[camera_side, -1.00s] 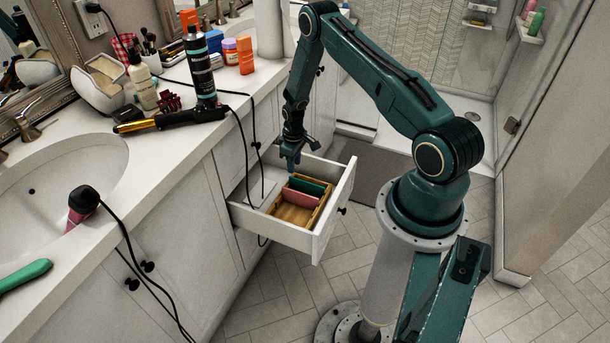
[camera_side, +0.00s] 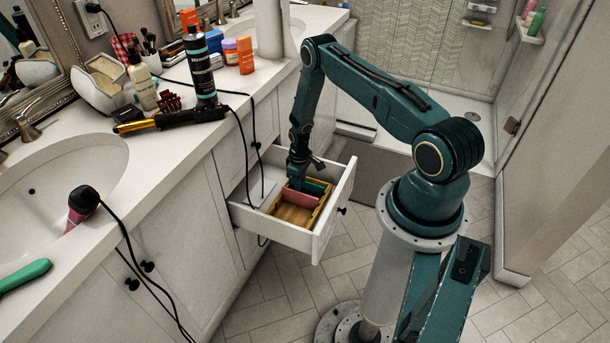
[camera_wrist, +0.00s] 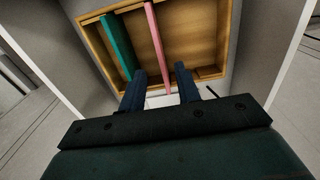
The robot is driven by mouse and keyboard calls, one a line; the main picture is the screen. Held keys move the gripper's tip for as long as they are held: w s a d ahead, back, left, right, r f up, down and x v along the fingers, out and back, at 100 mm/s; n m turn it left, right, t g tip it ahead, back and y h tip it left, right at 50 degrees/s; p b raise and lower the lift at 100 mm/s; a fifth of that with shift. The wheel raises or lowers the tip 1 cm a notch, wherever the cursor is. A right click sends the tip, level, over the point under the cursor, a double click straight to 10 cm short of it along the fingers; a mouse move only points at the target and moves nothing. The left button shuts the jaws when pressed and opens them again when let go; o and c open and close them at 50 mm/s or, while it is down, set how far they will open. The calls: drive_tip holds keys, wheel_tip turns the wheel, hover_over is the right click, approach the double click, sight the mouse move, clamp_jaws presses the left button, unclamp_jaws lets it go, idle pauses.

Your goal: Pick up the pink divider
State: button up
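The pink divider (camera_side: 301,198) stands upright in a wooden organizer (camera_side: 297,215) inside the open drawer, just in front of a green divider (camera_side: 318,187). In the wrist view the pink divider (camera_wrist: 156,45) is a thin strip running between the two open fingers of my gripper (camera_wrist: 162,85). The green divider (camera_wrist: 117,45) is to its left, outside the fingers. In the side view my gripper (camera_side: 296,183) is low over the back left of the organizer, close to the pink divider. Its fingertips are partly hidden there, and contact cannot be told.
The white drawer (camera_side: 280,231) is pulled out, its walls close around the organizer (camera_wrist: 205,35).

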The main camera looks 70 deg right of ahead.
sight(300, 193)
drive_tip(key=shift+f, duration=2.3)
drive_tip(key=shift+f, duration=0.15)
drive_tip(key=shift+f, duration=2.45)
clamp_jaws()
